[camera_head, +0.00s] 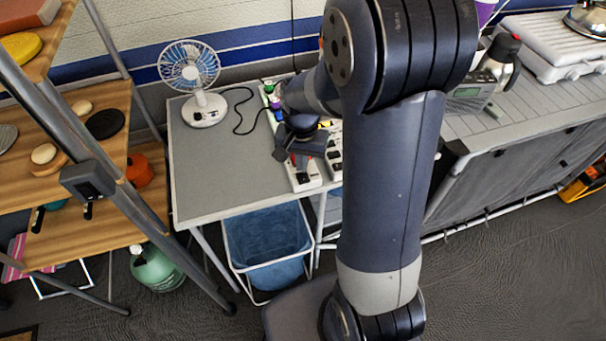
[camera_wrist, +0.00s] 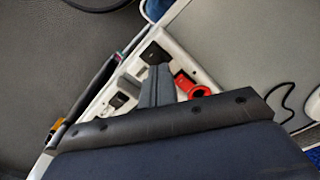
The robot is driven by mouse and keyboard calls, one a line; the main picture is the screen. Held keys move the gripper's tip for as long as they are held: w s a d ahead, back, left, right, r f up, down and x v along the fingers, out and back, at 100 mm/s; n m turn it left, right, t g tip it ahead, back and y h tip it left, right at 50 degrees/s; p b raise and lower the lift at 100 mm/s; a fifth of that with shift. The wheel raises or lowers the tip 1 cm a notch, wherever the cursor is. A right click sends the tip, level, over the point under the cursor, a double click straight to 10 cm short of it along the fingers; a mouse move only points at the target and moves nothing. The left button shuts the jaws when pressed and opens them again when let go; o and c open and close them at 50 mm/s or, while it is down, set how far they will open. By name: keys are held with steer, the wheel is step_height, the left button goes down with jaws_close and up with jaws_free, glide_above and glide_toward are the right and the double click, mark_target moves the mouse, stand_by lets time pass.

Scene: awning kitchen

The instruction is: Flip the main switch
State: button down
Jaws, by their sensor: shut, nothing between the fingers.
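A white power strip (camera_head: 304,182) lies on the grey table in the head view, partly hidden under my gripper. In the wrist view the white strip (camera_wrist: 180,58) runs diagonally. A black switch-like part (camera_wrist: 153,54) sits near its end, just beyond my fingertips. A red part (camera_wrist: 190,85) is right of my fingers, and another black part (camera_wrist: 122,100) is to the left. I cannot tell for sure which is the main switch. My gripper (camera_wrist: 159,72) is shut and empty, close over the strip beside the black part. Whether it touches is unclear.
A small blue-and-white fan (camera_head: 190,75) with a black cord stands on the table (camera_head: 215,165). A blue bin (camera_head: 268,245) is below. My arm hides part of the table.

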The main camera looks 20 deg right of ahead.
steer(key=shift+f+b, duration=0.65)
steer(key=shift+f, duration=0.25)
stand_by(0.7)
steer(key=shift+r, duration=0.1)
steer(key=shift+r+p, duration=2.9)
steer(key=shift+r, duration=0.6)
steer(key=shift+f, duration=0.15)
